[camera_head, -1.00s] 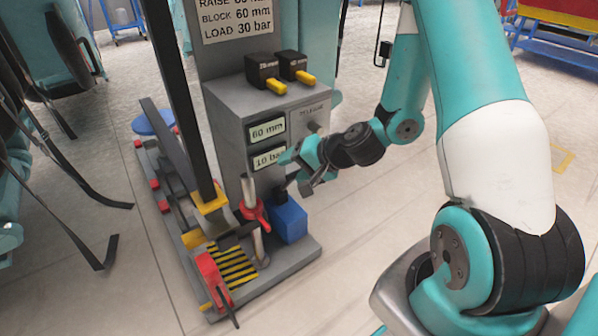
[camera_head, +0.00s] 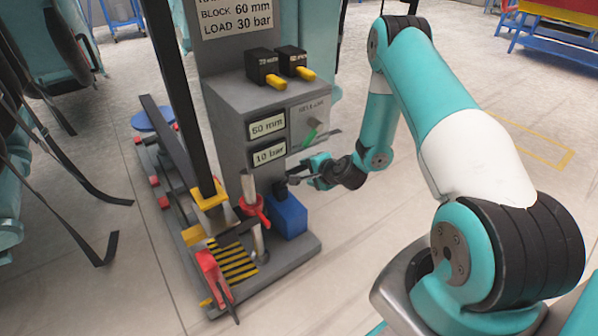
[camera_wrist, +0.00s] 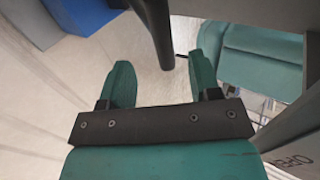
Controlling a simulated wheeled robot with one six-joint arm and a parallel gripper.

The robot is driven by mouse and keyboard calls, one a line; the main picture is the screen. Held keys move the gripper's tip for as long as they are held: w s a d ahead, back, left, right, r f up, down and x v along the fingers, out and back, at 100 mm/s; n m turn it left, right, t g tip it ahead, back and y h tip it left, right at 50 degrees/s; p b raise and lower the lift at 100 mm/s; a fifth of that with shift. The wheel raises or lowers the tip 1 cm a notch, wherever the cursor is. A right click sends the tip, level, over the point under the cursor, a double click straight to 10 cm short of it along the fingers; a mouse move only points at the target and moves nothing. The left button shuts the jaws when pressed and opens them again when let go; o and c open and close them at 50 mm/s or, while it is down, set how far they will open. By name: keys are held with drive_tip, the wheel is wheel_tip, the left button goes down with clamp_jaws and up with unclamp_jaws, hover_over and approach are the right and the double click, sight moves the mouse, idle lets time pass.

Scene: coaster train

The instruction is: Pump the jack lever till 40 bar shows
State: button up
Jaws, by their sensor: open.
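The jack pump is a blue box (camera_head: 290,216) at the foot of the grey column. A dark lever (camera_head: 280,188) rises from it, and its bar also shows at the top of the wrist view (camera_wrist: 155,28). My gripper (camera_head: 303,172) is open beside the lever, to its right in the head view. In the wrist view the lever's end shows between the two green fingers (camera_wrist: 163,72), apart from both; whether it lies at their depth I cannot tell. The lower display (camera_head: 268,154) reads 10 bar. The upper display (camera_head: 267,126) reads 60 mm.
A release panel (camera_head: 309,113) with a green part sits above my gripper.

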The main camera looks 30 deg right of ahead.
sight(301, 170)
drive_tip(key=b+x, duration=0.1)
drive_tip(key=x, duration=0.5)
drive_tip(key=shift+w+f, duration=0.15)
drive_tip(key=shift+w, duration=0.15)
drive_tip(key=shift+c, duration=0.2)
